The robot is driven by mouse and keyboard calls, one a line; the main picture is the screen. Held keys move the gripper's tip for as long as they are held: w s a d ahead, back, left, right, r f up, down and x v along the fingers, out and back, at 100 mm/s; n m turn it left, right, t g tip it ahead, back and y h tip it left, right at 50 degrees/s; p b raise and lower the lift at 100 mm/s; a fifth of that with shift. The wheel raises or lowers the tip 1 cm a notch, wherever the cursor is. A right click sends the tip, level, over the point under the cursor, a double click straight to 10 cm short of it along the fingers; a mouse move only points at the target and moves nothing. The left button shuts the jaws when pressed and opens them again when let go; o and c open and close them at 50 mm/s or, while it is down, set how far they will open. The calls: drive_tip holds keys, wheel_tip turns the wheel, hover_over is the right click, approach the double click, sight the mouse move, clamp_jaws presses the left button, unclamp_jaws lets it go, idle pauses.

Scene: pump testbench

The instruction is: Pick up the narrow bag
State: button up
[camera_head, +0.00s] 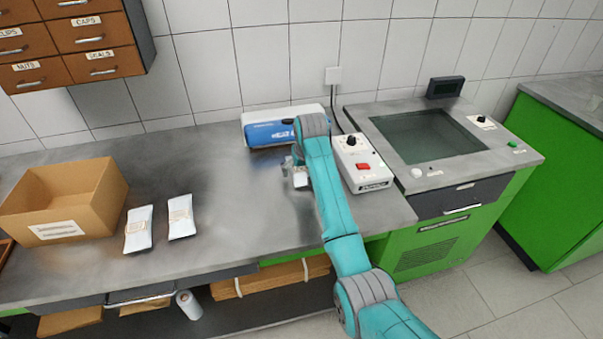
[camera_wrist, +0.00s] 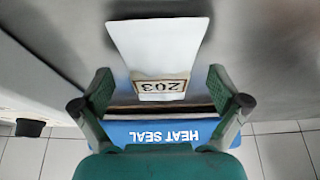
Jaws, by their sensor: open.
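A white bag (camera_wrist: 158,45) with a tan label reading 203, upside down in the wrist view, lies at the heat sealer's front edge. My gripper (camera_wrist: 160,92) is open, with one green finger on each side of the bag's labelled end and a gap to each. In the head view, my gripper (camera_head: 296,165) is in front of the blue and white heat sealer (camera_head: 268,133), and my arm hides part of it; a small white part of the bag (camera_head: 301,179) shows beneath. Two more white bags, a left one (camera_head: 138,229) and a right one (camera_head: 181,217), lie apart on the bench.
An open cardboard box (camera_head: 62,200) stands at the left of the bench (camera_head: 235,215). A control box (camera_head: 360,163) with a red switch stands right of my arm. The bench between the two bags and my arm is clear. Drawers (camera_head: 85,40) hang at upper left.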

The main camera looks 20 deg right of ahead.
drive_tip(key=shift+f, duration=0.15)
drive_tip(key=c, duration=1.4)
